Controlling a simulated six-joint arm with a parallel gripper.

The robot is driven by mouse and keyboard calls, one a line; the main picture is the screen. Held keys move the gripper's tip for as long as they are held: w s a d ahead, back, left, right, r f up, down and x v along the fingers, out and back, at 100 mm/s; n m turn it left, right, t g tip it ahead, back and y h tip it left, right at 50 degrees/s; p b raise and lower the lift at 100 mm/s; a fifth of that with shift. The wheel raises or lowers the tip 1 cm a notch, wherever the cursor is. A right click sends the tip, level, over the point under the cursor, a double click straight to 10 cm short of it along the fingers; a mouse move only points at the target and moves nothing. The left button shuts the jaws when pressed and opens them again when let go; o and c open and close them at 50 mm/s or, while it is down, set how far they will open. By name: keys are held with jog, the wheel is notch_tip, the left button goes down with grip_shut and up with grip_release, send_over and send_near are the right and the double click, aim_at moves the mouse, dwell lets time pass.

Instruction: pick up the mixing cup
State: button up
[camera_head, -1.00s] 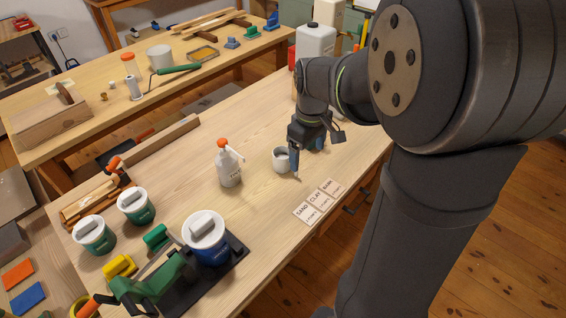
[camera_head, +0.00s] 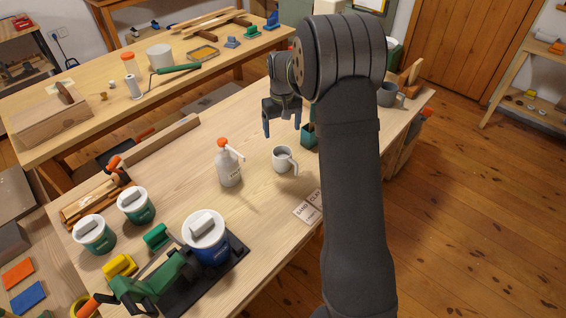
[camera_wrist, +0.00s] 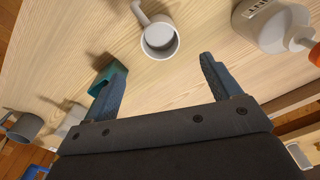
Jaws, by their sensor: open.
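The mixing cup is most likely the pale grey cup (camera_head: 284,158) with a handle, standing upright on the wooden workbench (camera_head: 190,160). It also shows in the wrist view (camera_wrist: 160,42), top centre, with its opening facing the camera and its handle toward the upper left. My gripper (camera_head: 282,126) is open and empty, raised above the bench behind the cup in the head view. In the wrist view the two blue fingers (camera_wrist: 162,70) are spread wide, with the cup just beyond the tips, roughly centred between them. They do not appear to touch it.
A white spray bottle (camera_head: 229,165) with an orange top stands left of the cup. A teal block-like item (camera_head: 308,135) is close on its right. A darker grey mug (camera_head: 388,93) stands at the bench's right end. Label cards (camera_head: 308,208) lie in front. Lidded tubs (camera_head: 207,240) fill the left.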

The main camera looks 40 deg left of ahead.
aim_at(285, 151)
notch_tip(285, 151, down, 15)
jog(key=shift+d+f, duration=0.1)
jog(key=shift+f, duration=0.05)
jog(key=c, duration=1.2)
jog(key=shift+o, duration=0.2)
jog(key=shift+r, duration=1.05)
jog(key=shift+w+d+r, duration=0.1)
jog(key=shift+d+r, duration=0.1)
jog(key=shift+r, duration=0.45)
jog(key=shift+w+d+r, duration=0.1)
jog(key=shift+d+r, duration=0.05)
jog(key=shift+r, duration=0.45)
jog(key=w+d+r, duration=0.3)
jog(key=d+r, duration=0.3)
jog(key=d, duration=0.4)
jog(key=shift+w+r, duration=0.2)
jog(key=shift+w, duration=0.2)
